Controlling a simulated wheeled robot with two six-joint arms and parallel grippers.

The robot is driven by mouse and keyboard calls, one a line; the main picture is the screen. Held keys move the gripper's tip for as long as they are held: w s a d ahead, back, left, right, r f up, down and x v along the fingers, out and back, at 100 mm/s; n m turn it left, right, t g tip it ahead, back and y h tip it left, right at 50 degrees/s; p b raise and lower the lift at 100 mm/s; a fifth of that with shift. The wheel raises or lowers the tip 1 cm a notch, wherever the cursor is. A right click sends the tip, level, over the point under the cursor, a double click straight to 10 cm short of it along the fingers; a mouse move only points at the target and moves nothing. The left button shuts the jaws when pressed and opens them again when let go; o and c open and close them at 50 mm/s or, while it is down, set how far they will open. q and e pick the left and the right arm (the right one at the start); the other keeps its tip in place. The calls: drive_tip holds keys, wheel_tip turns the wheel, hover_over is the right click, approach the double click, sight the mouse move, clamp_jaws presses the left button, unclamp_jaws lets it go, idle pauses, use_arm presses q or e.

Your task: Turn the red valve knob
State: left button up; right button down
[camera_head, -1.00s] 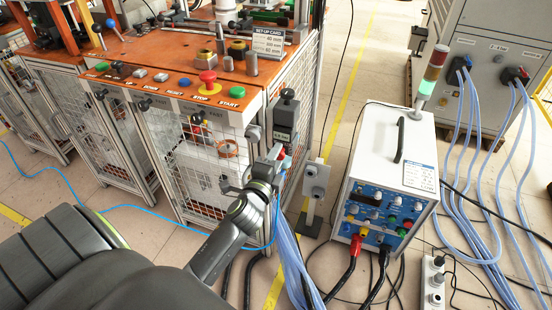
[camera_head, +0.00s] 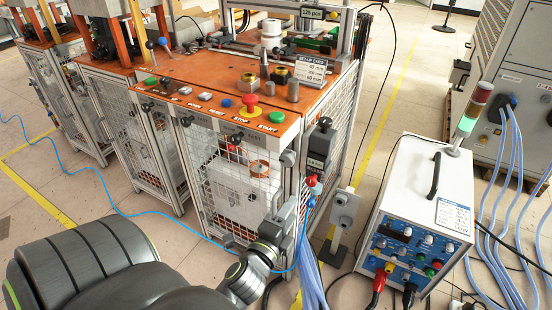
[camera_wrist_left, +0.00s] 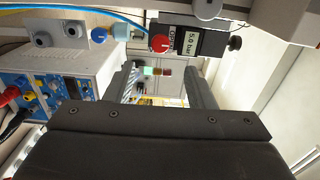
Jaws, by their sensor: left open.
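The red valve knob (camera_head: 311,181) sits below a dark grey pressure unit (camera_head: 320,145) at the right front corner of the orange-topped machine. In the left wrist view the red knob (camera_wrist_left: 160,43) is on the unit's end, beside a "5.0 bar" label. A blue knob (camera_wrist_left: 99,36) on a pale fitting lies to its left there. My left gripper (camera_head: 290,208) is just left of and below the red knob in the head view. In the left wrist view its two fingers (camera_wrist_left: 160,82) are apart with nothing between them, and the knob lies beyond their tips. My right gripper is not in view.
A red mushroom button (camera_head: 250,101) and other buttons line the machine's orange top (camera_head: 180,75). A white heater box (camera_head: 430,190) with cables stands to the right. A grey post box (camera_head: 345,208) stands between.

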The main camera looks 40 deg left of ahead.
use_arm(q)
drive_tip(key=v, duration=0.6)
drive_tip(key=shift+s, duration=0.25)
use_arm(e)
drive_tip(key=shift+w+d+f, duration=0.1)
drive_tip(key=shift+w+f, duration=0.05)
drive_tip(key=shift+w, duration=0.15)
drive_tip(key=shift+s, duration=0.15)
